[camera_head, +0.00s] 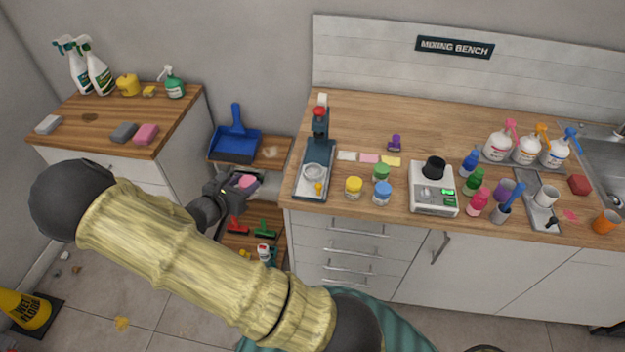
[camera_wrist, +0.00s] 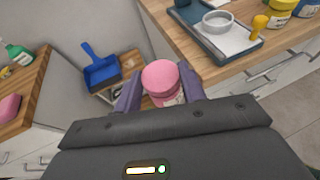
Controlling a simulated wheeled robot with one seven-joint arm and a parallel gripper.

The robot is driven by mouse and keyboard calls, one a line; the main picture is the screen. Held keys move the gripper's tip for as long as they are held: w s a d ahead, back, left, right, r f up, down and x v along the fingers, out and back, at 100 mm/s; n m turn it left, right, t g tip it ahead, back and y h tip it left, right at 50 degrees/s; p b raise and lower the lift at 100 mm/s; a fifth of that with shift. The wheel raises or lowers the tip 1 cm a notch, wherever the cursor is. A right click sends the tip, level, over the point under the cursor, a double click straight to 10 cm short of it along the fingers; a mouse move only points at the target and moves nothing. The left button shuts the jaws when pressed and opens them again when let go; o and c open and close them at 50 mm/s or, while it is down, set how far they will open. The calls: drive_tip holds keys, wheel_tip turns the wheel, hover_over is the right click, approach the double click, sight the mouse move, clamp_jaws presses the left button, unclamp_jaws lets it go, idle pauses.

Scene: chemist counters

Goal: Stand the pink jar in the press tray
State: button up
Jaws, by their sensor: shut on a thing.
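The pink jar (camera_wrist: 162,78) has a pink lid and is held between the two fingers of my gripper (camera_wrist: 160,92), lid toward the wrist camera. In the head view the jar (camera_head: 244,181) shows small at the end of my gripper (camera_head: 236,187), left of the bench and apart from it. The press (camera_head: 318,150) stands at the left end of the mixing bench, with a dark frame and a red knob. Its pale tray (camera_head: 309,187) carries a round metal ring (camera_wrist: 219,20), with a yellow-handled item at its side.
Yellow, green and blue jars (camera_head: 354,187) stand right of the press. A scale (camera_head: 433,188) and several bottles are farther right. A low shelf with a blue dustpan (camera_head: 235,146) fills the gap between the bench and the left counter (camera_head: 115,118).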

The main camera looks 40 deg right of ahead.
drive_tip(key=s+d+r+m+g+b, duration=0.2)
drive_tip(key=d+r, duration=0.3)
drive_tip(key=d, duration=0.4)
drive_tip(key=s+d+r+m+g+b, duration=0.2)
drive_tip(key=d+r, duration=0.4)
drive_tip(key=d, duration=0.3)
drive_tip(key=shift+s+d+m+g+h+b, duration=0.3)
drive_tip(key=shift+s+d+g+b, duration=0.1)
drive_tip(key=shift+g, duration=0.4)
drive_tip(key=shift+f, duration=0.15)
hover_over(309, 175)
wheel_tip(309, 175, down, 6)
drive_tip(key=shift+s+f, duration=0.1)
drive_tip(key=shift+f, duration=1.85)
drive_tip(key=shift+f+b, duration=0.3)
drive_tip(key=shift+f, duration=0.05)
